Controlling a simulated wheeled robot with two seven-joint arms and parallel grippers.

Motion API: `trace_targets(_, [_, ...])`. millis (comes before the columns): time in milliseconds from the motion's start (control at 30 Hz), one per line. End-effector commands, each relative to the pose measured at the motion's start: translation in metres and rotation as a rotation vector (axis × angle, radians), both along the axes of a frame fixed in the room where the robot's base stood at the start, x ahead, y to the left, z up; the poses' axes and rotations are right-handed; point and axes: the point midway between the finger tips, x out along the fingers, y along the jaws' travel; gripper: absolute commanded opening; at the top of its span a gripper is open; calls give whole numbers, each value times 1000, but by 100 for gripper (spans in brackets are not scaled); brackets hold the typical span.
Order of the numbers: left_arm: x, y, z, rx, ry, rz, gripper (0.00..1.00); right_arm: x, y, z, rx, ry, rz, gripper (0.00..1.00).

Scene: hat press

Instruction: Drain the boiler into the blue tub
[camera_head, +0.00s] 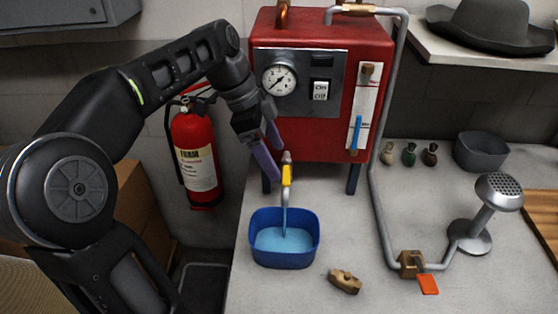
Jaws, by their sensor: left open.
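The red boiler (322,150) stands on legs on the bench, with a round gauge (280,79) and an On/Off switch (321,90) on its grey panel. Its drain tap (286,176) with a yellow handle is low at the front. A thin stream of water runs from the tap into the blue tub (284,259), which stands below it and holds light blue water. My left gripper (279,166) is open right beside the tap, its fingertips near the yellow handle. I cannot tell whether they touch it. My right gripper is out of view.
A small brass-coloured piece (345,281) lies right of the tub. A pipe runs down to a brass valve with an orange handle (428,284) and a steamer head (499,190). A fire extinguisher (195,150) hangs left.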

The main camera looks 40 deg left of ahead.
Motion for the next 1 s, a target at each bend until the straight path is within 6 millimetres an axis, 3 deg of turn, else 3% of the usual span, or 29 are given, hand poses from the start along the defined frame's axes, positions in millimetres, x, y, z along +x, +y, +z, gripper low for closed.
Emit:
trace_targets(33, [-2, 4, 17, 0, -2, 2, 78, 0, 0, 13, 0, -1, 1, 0])
trace_targets(233, [-7, 10, 35, 0, 1, 0, 78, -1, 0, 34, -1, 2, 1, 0])
trace_targets(1000, [-8, 12, 35, 0, 2, -2, 78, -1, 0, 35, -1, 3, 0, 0])
